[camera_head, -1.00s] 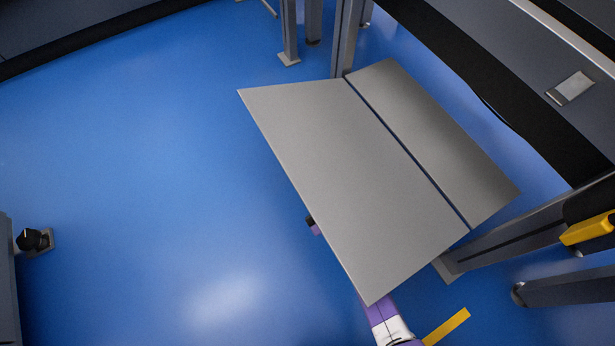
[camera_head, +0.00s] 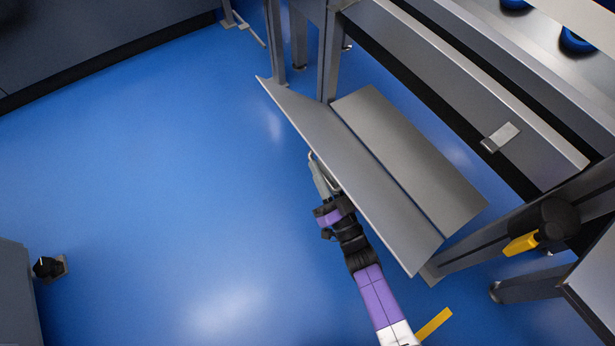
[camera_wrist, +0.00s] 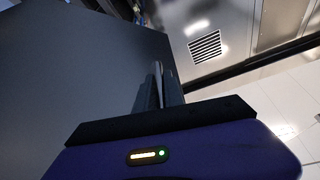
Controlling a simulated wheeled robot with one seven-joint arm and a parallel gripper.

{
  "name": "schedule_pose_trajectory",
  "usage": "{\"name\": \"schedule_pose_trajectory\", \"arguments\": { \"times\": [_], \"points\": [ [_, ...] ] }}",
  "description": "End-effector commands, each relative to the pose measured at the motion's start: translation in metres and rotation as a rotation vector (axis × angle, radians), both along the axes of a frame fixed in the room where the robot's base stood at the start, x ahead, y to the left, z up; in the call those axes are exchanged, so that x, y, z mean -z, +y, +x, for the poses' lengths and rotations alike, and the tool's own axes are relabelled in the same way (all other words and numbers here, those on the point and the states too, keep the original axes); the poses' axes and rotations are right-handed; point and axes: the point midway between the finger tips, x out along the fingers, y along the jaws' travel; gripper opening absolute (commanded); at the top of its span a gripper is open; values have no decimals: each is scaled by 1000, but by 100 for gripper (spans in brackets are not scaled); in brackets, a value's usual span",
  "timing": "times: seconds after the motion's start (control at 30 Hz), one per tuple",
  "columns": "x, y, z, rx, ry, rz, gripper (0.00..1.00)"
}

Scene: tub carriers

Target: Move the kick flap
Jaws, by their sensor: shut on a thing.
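The kick flap (camera_head: 345,165) is a flat grey panel hinged along its right edge to a second grey panel (camera_head: 410,160) low under the bench. It stands tilted up and shows as a narrow strip in the head view. My gripper (camera_head: 315,163) is on its outer left side, shut at the flap's free edge near the middle. In the wrist view the flap (camera_wrist: 70,80) fills the left as a dark grey face, with my closed fingers (camera_wrist: 158,92) against its edge. The exact grip contact is partly hidden.
The metal bench frame (camera_head: 470,90) with a small silver bracket (camera_head: 501,137) rises at the right. A leg with a black and yellow knob (camera_head: 535,228) stands nearer. A grey cabinet (camera_head: 22,300) is at the lower left. The blue floor (camera_head: 150,180) is clear on the left.

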Motion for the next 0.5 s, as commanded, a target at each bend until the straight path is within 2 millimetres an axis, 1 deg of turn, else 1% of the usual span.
{"name": "schedule_pose_trajectory", "arguments": {
  "times": [0.03, 0.1, 0.3, 0.4, 0.5],
  "points": [
    [-25, -10, 6, 5, 15, 38, 0],
    [-39, -21, 14, 7, 49, 91, 0],
    [-75, -59, 39, 8, 153, 246, 0],
    [-88, -78, 52, 8, 204, 320, 0],
    [-97, -97, 65, 8, 251, 389, 0]
  ]
}}
